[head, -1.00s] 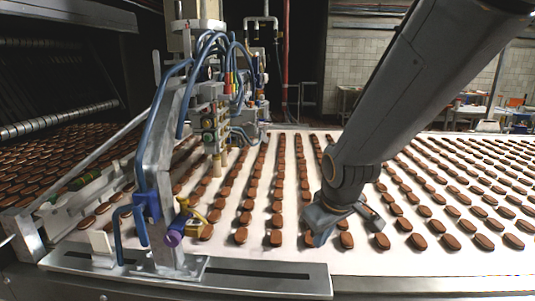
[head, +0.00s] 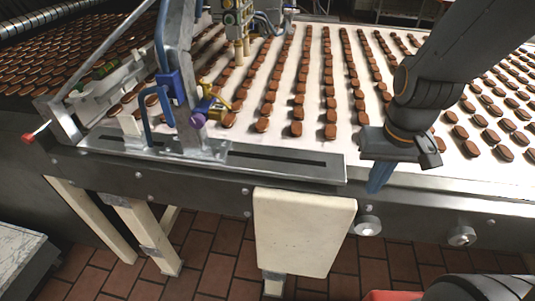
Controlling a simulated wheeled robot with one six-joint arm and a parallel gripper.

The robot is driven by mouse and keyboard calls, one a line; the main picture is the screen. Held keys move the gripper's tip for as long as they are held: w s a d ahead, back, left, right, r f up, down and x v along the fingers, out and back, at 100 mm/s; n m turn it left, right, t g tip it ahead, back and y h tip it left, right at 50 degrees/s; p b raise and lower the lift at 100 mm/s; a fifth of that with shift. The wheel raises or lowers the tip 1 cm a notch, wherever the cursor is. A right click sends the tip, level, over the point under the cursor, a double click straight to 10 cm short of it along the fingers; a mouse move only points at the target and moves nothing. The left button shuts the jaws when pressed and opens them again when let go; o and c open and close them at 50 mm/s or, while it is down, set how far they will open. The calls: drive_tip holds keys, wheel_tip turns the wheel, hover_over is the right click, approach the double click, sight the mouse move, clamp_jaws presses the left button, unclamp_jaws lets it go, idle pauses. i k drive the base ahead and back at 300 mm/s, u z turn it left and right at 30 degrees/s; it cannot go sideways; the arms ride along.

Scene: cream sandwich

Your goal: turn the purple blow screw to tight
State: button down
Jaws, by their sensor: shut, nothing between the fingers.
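The purple blow screw (head: 198,117) is a small purple knob beside a yellow fitting (head: 217,108). It sits low on the grey metal post of the nozzle frame (head: 184,120) at the near left of the conveyor. My gripper (head: 380,178) points down at the conveyor's near edge, well to the right of the screw. It is shut and empty, with clear space between it and the screw. The screw's turn position is too small to read.
Rows of brown biscuits (head: 298,114) lie on the white belt (head: 345,125). A blue hose (head: 149,100) loops left of the post. A slotted metal plate (head: 270,160) runs along the front edge. A cream panel (head: 300,232) and round knobs (head: 368,226) are below.

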sight(196, 120)
drive_tip(key=z, duration=0.2)
drive_tip(key=k, duration=0.7)
drive_tip(key=u, duration=1.25)
